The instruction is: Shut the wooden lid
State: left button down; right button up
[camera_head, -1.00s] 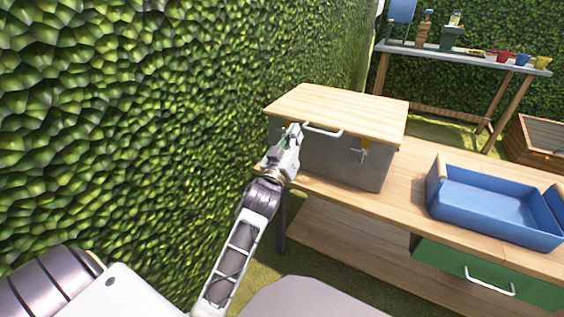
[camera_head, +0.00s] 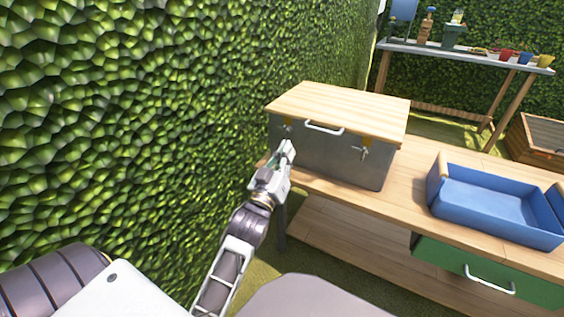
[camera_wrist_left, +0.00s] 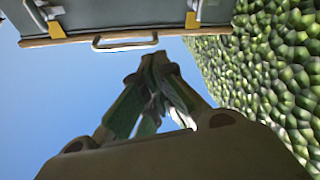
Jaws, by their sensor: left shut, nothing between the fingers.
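The wooden lid (camera_head: 340,108) lies flat on top of the grey metal box (camera_head: 330,158) and looks closed. A white handle (camera_head: 324,127) is on its front edge, and a latch (camera_head: 364,150) hangs at the box's front right. The handle also shows in the left wrist view (camera_wrist_left: 125,42), with the lid edge and yellow latch plates above it. My left gripper (camera_head: 288,149) is shut and empty, in front of the box's left part, below and apart from the handle. In the left wrist view its fingertips (camera_wrist_left: 155,62) come together below the handle. My right gripper is not seen.
The box stands on a wooden workbench (camera_head: 410,199). A blue tray (camera_head: 490,204) sits to its right, above a green drawer (camera_head: 480,275). A hedge wall (camera_head: 150,110) runs close along the left. A table with pots (camera_head: 470,58) stands at the back right.

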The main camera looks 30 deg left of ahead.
pick_arm(q)
jog(key=shift+v, duration=1.45)
jog(key=shift+f, duration=0.2)
